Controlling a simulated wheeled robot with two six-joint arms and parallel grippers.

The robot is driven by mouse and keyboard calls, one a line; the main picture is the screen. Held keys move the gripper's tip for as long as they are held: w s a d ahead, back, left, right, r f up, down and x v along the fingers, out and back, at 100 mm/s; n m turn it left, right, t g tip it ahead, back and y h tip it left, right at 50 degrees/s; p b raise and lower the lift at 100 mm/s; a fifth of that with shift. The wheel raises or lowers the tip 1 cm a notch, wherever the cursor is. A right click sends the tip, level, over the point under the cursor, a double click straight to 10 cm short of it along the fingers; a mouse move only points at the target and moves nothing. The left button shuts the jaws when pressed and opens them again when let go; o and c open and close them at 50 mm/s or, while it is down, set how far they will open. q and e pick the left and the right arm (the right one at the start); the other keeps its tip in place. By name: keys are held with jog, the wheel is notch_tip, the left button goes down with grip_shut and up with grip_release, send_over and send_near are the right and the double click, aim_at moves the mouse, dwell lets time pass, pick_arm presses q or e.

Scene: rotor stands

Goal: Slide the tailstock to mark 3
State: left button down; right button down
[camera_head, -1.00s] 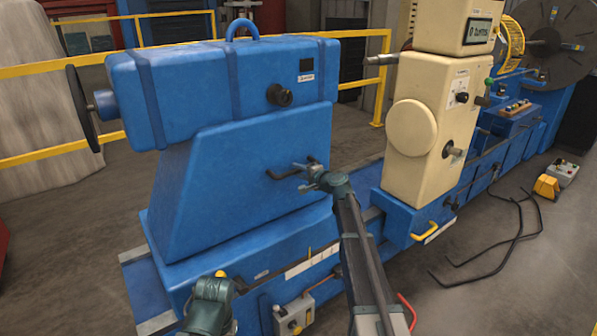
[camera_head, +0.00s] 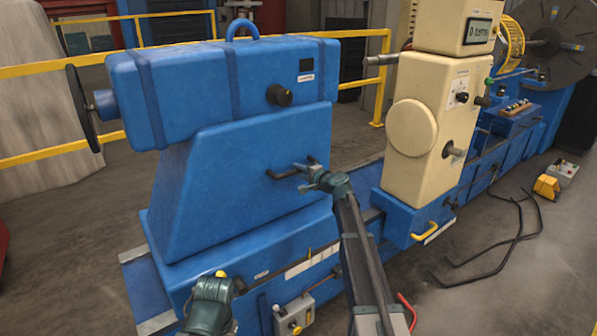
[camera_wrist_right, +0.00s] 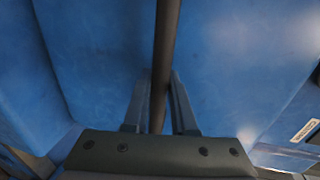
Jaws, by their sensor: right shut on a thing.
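The blue tailstock (camera_head: 245,165) stands on the blue bed at left of centre in the head view. A black bar handle (camera_head: 280,174) sticks out of its front face. My right gripper (camera_head: 305,181) is shut on this handle. In the right wrist view the dark bar (camera_wrist_right: 166,50) runs between the two fingers (camera_wrist_right: 158,105). A pale scale strip (camera_head: 312,262) with a small yellow pointer lies along the bed below the tailstock; its marks are too small to read. My left gripper (camera_head: 211,292) is at the lower left beside a yellow knob; its fingers cannot be made out.
A cream housing (camera_head: 425,130) on a blue carriage with a yellow handle stands right of the tailstock. A grey box (camera_head: 294,314) with a yellow button is on the bed front. Black cables (camera_head: 515,230) and a yellow pedal (camera_head: 546,187) lie on the floor at right.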

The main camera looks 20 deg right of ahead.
jog(key=w+d, duration=0.1)
jog(key=d, duration=0.3)
jog(key=w+d, duration=0.2)
jog(key=d, duration=0.3)
jog(key=w+d, duration=0.2)
jog(key=d, duration=0.2)
jog(key=shift+d, duration=0.3)
jog(key=shift+w+d, duration=0.15)
jog(key=shift+d, duration=0.3)
jog(key=c, duration=0.7)
grip_release()
jog(key=shift+a, duration=0.15)
jog(key=p+v, duration=0.2)
jog(key=v, duration=1.2)
jog(key=shift+f+p, duration=0.15)
jog(key=shift+p, duration=0.25)
